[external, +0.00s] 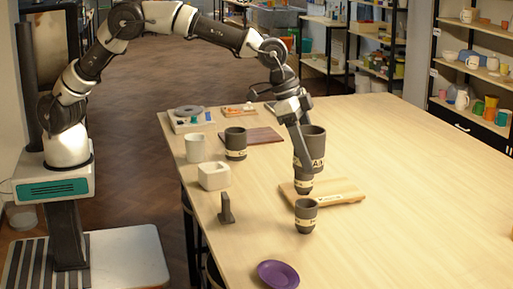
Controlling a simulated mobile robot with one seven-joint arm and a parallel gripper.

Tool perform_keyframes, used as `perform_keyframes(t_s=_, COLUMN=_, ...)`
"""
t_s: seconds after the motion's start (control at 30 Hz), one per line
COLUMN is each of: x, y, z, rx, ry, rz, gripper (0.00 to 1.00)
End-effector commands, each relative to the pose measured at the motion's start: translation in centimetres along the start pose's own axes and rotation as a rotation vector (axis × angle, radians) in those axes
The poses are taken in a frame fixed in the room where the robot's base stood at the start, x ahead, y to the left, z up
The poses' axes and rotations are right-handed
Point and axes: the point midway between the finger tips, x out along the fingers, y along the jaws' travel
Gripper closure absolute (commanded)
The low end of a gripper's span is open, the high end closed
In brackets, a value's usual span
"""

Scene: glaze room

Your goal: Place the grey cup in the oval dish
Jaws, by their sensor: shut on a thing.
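My gripper (300,156) points down over the table and is shut on a small dark grey cup (303,176) with a pale band near its bottom. Gripper and cup are in front of a larger grey cup (317,143) and hide part of it. Another grey cup (305,215) with a pale band stands upright on the table just in front of the held one. A third standing grey cup (235,143) is further back left. A purple dish (278,274), oval in this view, lies near the front edge and looks empty. The exact finger contact is too small to see.
A white cup (195,148), a white block-like pot (214,176) and a dark upright piece (226,208) stand along the left edge. The table's right side is clear.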

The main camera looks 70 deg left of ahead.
Motion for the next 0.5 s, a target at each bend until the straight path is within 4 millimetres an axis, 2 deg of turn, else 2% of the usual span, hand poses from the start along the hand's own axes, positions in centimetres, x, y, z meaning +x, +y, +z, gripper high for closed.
perform_keyframes(t_s=0.03, x=0.0, y=3.3, z=-0.4, rx=0.027, ry=0.002, rz=0.009, gripper=0.71)
perform_keyframes(t_s=0.2, x=0.0, y=12.2, z=-0.7, rx=0.080, ry=0.007, rz=0.030, gripper=0.71)
perform_keyframes(t_s=0.3, x=-0.1, y=16.1, z=-0.5, rx=0.104, ry=0.010, rz=0.039, gripper=0.71)
perform_keyframes(t_s=0.5, x=-0.4, y=21.1, z=0.1, rx=0.133, ry=0.015, rz=0.052, gripper=0.71)
